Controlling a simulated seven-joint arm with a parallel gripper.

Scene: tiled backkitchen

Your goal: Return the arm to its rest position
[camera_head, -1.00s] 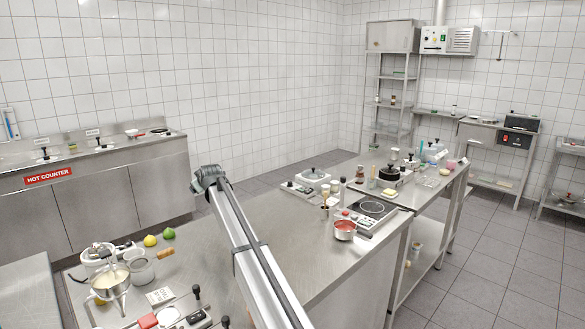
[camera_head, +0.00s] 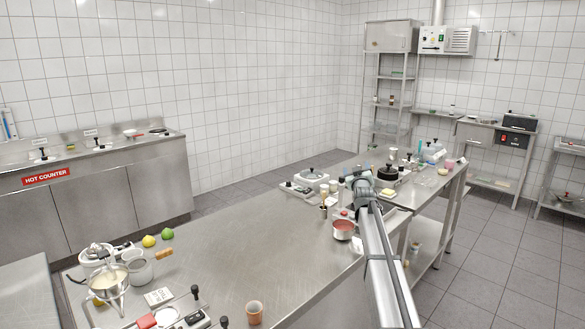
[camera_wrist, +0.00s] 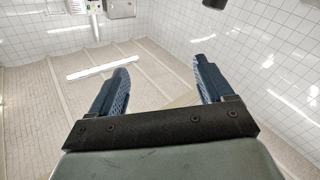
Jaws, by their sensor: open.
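My gripper (camera_wrist: 160,72) shows in the wrist view with its two blue ridged fingers wide apart and nothing between them. Beyond the fingers, that view shows pale wall, a light ribbed surface and white tiles. In the head view my arm reaches up from the bottom right over the right end of the steel island (camera_head: 235,232). Its far end is by the hot plate area. The fingers are too small there to make out clearly.
A red-filled pot (camera_head: 343,230) stands just left of my arm. An orange-brown cup (camera_head: 254,312) stands at the island's front. A mixer bowl (camera_head: 108,280), a lemon (camera_head: 149,241) and a lime (camera_head: 167,234) are at the left. The island's middle is clear.

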